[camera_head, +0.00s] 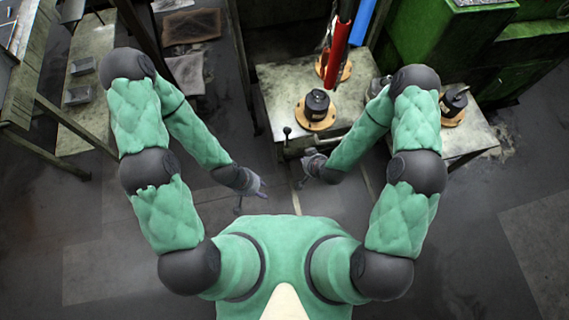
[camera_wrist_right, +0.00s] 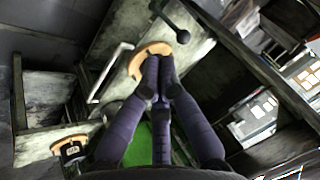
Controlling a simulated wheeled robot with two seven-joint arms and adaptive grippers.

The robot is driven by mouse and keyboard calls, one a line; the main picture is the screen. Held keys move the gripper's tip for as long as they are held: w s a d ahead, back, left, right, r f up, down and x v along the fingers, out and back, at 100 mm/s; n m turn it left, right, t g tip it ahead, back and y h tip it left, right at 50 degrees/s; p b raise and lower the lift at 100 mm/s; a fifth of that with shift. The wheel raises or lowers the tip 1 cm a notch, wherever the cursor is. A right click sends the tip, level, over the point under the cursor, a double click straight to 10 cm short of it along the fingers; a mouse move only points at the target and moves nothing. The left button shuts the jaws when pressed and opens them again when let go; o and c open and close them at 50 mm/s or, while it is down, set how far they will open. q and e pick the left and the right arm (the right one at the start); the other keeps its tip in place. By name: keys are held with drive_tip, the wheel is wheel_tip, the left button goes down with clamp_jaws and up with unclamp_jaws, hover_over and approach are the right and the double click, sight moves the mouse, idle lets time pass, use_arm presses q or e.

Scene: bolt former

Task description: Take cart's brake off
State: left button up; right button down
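The cart (camera_head: 280,83) is a worn metal-topped table in the head view. A thin lever with a dark ball knob (camera_head: 287,130) stands at its near left edge, probably the brake lever. The right wrist view shows a dark rod with a ball end (camera_wrist_right: 182,36) beyond the fingertips and slightly right. My right gripper (camera_head: 305,163) is just below the cart's near edge, apart from the knob. In its wrist view its purple fingers (camera_wrist_right: 159,62) have their tips drawn together, with nothing seen between them. My left gripper (camera_head: 251,203) is lower left, fingers spread and empty.
A black part on a wooden disc (camera_head: 316,106) sits on the cart, with a red column (camera_head: 338,55) behind it. A pale bar handle (camera_wrist_right: 110,70) shows in the wrist view. A green machine (camera_head: 440,35) stands back right.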

drive_tip(key=w+a+f+n+t+b, duration=0.1)
drive_tip(key=w+a+f+t+b, duration=0.25)
drive_tip(key=f+b, duration=0.45)
drive_tip(key=w+a+f+n+t+y+b, duration=0.1)
drive_tip(key=w+a+f+t+b, duration=0.2)
drive_tip(key=f+b, duration=0.45)
drive_tip(key=w+a+f+n+t+b, duration=0.1)
drive_tip(key=w+a+f+t+b, duration=0.3)
drive_tip(key=b, duration=0.6)
drive_tip(key=shift+w+f+t+b, duration=0.55)
drive_tip(key=shift+w+b, duration=0.65)
drive_tip(key=shift+w, duration=3.65)
drive_tip(key=w+d+f+b, duration=0.2)
drive_tip(key=d, duration=0.4)
drive_tip(key=w+d+f+b, duration=0.1)
drive_tip(key=d+f+b, duration=0.1)
drive_tip(key=d, duration=0.5)
drive_tip(key=p+v, duration=0.2)
drive_tip(key=v, duration=0.7)
drive_tip(key=shift+s+r, duration=0.3)
drive_tip(key=shift+r, duration=0.05)
